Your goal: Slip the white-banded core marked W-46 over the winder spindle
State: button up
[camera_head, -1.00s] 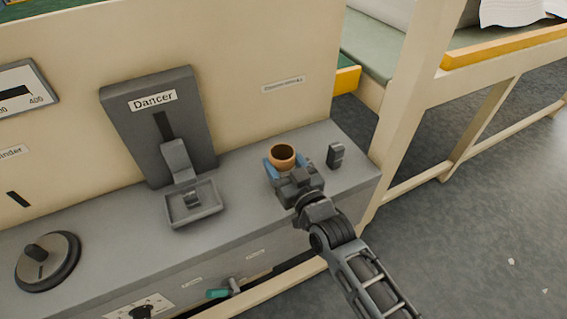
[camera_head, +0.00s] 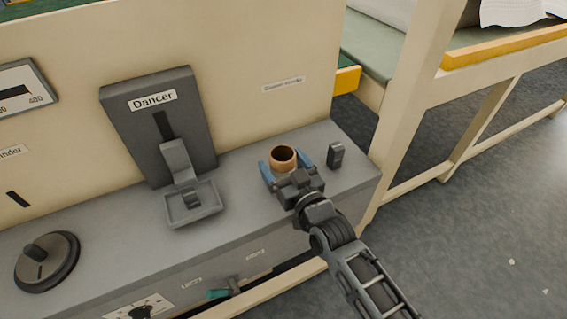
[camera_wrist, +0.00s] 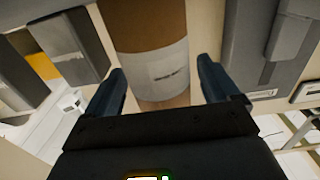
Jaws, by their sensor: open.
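A brown cardboard core (camera_head: 283,158) stands upright on the grey ledge, toward its right end. In the wrist view the core (camera_wrist: 150,32) shows a white band with a small dark mark that I cannot read. My gripper (camera_head: 285,166) is open, with one blue finger on each side of the core. In the wrist view the gripper (camera_wrist: 161,70) shows a gap between each finger and the core. The core's top opening is dark, and no spindle can be made out inside it.
The grey ledge (camera_head: 110,252) carries a dark block (camera_head: 335,155) just right of the core. To the left are the Dancer unit (camera_head: 160,120) with its tray and a round knob (camera_head: 46,262). A cream panel (camera_head: 265,45) rises behind.

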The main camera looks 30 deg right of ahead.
jog(key=shift+s, duration=0.3)
jog(key=s+b, duration=0.2)
jog(key=s, duration=0.9)
jog(key=shift+s, duration=0.2)
jog(key=shift+r, duration=0.1)
jog(key=s+r+g, duration=0.1)
jog(key=s+g, duration=0.1)
jog(key=s, duration=1.7)
jog(key=s+r+g, duration=0.1)
jog(key=s+r, duration=0.7)
jog(key=s, duration=0.4)
jog(key=shift+r, duration=0.15)
jog(key=shift+w, duration=0.1)
